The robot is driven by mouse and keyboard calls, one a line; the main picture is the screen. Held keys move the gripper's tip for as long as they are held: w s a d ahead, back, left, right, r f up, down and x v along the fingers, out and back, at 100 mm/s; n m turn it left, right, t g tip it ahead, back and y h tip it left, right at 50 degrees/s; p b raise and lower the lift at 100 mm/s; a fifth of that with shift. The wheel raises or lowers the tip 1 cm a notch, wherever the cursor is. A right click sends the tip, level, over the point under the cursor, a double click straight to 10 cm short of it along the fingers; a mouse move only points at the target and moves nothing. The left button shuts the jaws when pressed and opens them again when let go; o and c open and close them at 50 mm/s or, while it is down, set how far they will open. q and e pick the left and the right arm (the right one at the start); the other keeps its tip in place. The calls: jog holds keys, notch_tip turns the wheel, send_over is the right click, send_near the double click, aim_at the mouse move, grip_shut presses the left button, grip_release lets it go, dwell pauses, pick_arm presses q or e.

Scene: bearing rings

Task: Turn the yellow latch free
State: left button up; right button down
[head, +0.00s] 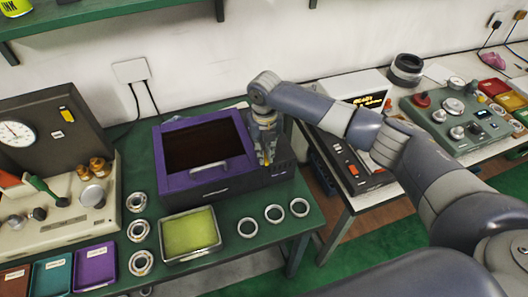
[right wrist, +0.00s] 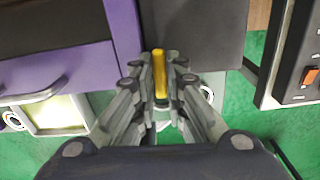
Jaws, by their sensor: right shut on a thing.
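The yellow latch (right wrist: 160,73) is a short bar between the fingertips of my right gripper (right wrist: 161,82) in the right wrist view. The fingers are shut on it from both sides. In the head view my right gripper (head: 266,150) reaches down at the right side of the purple-framed box (head: 163,150), and only a little yellow shows there. The box has a dark window and a handle (head: 208,167) at its front. My left gripper does not show.
A tray with a yellow-green pad (head: 190,233) stands in front of the box, with metal rings (head: 273,213) to its right and more rings (head: 139,231) to its left. A gauge panel (head: 45,130) stands at the left. A gap separates this bench from the right bench.

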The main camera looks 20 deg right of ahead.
jog(key=shift+r+n, duration=0.1)
jog(key=shift+n, duration=0.3)
jog(key=c, duration=1.6)
grip_release()
jog(key=shift+c, duration=0.2)
notch_tip(320, 180, up, 12)
